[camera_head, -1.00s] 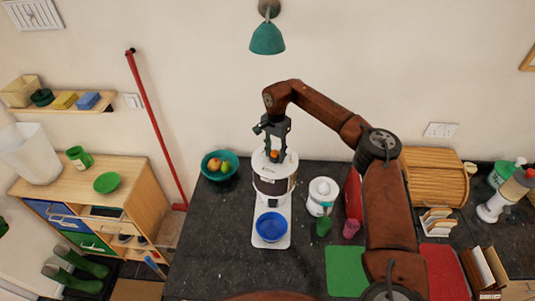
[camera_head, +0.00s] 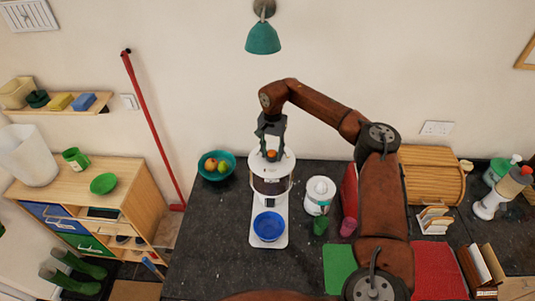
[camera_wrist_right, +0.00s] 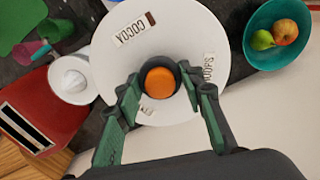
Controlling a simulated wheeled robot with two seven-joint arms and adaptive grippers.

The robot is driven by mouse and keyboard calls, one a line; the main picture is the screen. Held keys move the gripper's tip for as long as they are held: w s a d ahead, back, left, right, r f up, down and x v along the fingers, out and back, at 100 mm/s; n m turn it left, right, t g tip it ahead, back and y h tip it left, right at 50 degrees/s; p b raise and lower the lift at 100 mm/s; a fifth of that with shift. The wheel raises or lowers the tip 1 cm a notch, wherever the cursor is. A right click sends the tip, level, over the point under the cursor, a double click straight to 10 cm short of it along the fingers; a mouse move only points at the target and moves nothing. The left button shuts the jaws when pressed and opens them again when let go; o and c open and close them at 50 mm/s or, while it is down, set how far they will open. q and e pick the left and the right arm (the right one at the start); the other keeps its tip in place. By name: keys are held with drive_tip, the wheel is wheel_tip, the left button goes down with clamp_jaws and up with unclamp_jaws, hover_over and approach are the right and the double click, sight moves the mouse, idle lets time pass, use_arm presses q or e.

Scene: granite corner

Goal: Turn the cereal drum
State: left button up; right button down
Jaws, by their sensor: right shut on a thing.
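The cereal drum (camera_head: 270,186) is a dark cylinder with a white lid, in a white stand on the dark counter. In the wrist view its round white top (camera_wrist_right: 115,60) carries labels, one reading COCOA. An orange knob (camera_wrist_right: 160,83) in a dark collar stands on the top. My right gripper (camera_head: 271,151) comes down from above and is shut on the knob, with one green-padded finger on each side. A blue bowl (camera_head: 269,226) sits on the stand's base below the drum. My left gripper is not in view.
A teal fruit bowl (camera_head: 217,166) stands left of the drum. A white juicer (camera_head: 319,190), a green cup (camera_head: 320,226), a pink cup (camera_head: 347,227) and a red appliance (camera_head: 350,191) stand to the right. The counter's front left is clear.

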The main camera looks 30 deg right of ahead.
drive_tip(key=shift+w+d+r, duration=0.1)
drive_tip(key=shift+w+r, duration=0.15)
drive_tip(key=shift+r, duration=0.1)
drive_tip(key=c, duration=1.6)
unclamp_jaws()
drive_tip(key=o, duration=0.3)
drive_tip(key=shift+s+f, duration=0.1)
drive_tip(key=shift+f, duration=0.15)
drive_tip(key=shift+o, duration=0.2)
wheel_tip(320, 180, up, 12)
